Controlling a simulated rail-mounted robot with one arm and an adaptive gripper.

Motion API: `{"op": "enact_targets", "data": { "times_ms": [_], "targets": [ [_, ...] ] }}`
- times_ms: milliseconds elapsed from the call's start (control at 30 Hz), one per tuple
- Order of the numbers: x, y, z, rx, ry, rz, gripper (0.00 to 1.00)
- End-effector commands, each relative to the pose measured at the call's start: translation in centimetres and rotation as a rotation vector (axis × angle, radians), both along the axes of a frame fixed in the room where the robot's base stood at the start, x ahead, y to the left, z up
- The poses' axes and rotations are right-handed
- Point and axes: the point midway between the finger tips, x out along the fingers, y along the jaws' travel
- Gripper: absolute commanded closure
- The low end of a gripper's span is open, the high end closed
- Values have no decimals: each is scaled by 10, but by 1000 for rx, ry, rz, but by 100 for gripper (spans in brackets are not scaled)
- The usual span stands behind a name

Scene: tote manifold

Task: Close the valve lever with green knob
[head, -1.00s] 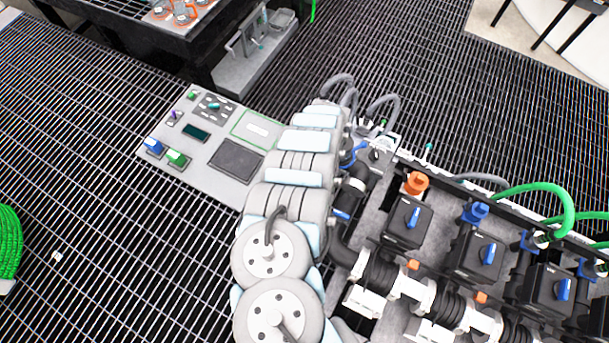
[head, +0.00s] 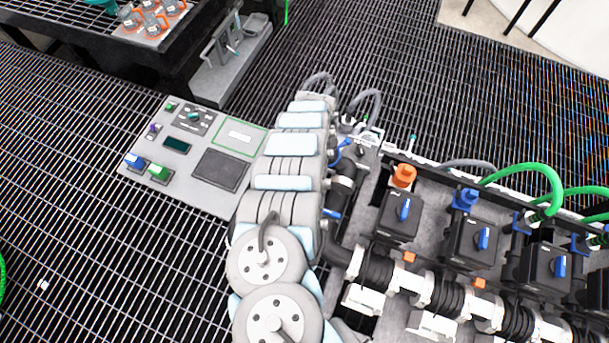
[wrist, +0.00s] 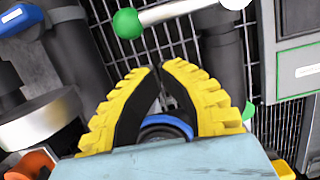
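The green knob (wrist: 128,23) is a round ball at the left end of a pale metal lever (wrist: 172,11), near the top of the wrist view. The lever runs right toward a white round end. My gripper (wrist: 162,67) has yellow ridged fingers with black inner faces. Its tips come together with only a thin dark gap, and nothing shows held. The knob is apart from the fingers, beyond the tips and to the left. In the head view my arm hides the gripper, and I cannot pick out this knob surely.
A blue ring (wrist: 166,124) lies beyond the fingers, with dark pipes around. In the head view, black valve boxes with blue handles (head: 404,209) and green hoses (head: 555,187) fill the right. A grey control panel (head: 215,140) is left of my arm. Open grating lies further left.

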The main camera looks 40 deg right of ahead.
Motion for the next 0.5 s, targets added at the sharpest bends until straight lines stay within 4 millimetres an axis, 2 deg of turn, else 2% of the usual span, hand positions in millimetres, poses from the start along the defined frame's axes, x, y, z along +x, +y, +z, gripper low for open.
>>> {"op": "enact_targets", "data": {
  "times_ms": [167, 500],
  "targets": [
    [8, -11, 2, -1, 0, 3, 100],
    [14, -19, 50, -1, -3, 4, 100]
  ]
}}
